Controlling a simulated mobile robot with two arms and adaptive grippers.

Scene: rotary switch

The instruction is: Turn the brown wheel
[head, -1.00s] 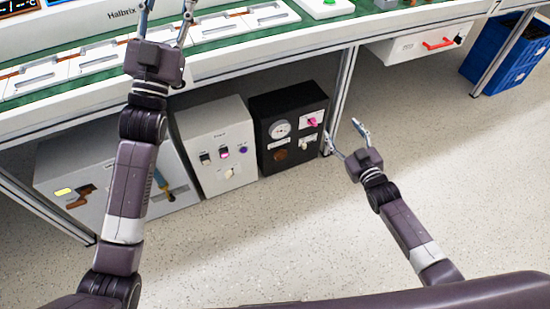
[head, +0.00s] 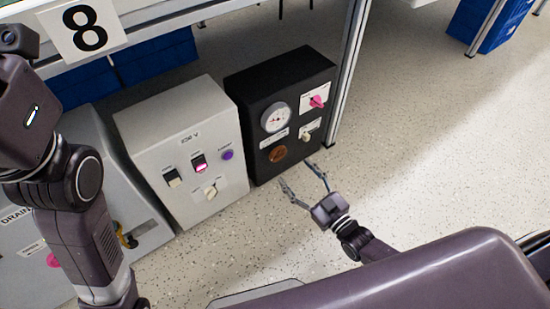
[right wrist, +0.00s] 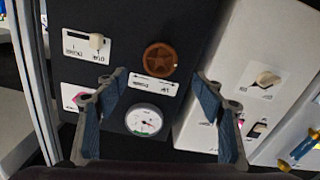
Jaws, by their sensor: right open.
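The brown wheel (head: 278,154) is a small round knob low on the front of the black box (head: 300,68). In the right wrist view the brown wheel (right wrist: 160,58) shows a star-shaped face, above a small arrow label. My right gripper (head: 302,175) is open and empty, just in front of the black box, with its fingers pointing toward the box's lower front. In the right wrist view the wheel lies between and beyond the spread fingertips (right wrist: 160,76), apart from them. My left arm shows at the left edge, but its fingers are out of view.
The black box also carries a gauge (head: 276,118), a pink knob (head: 317,101) and a white switch (head: 304,134). A white control box (head: 185,110) stands close at its left. A table leg (head: 350,75) rises at the right. The floor in front is clear.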

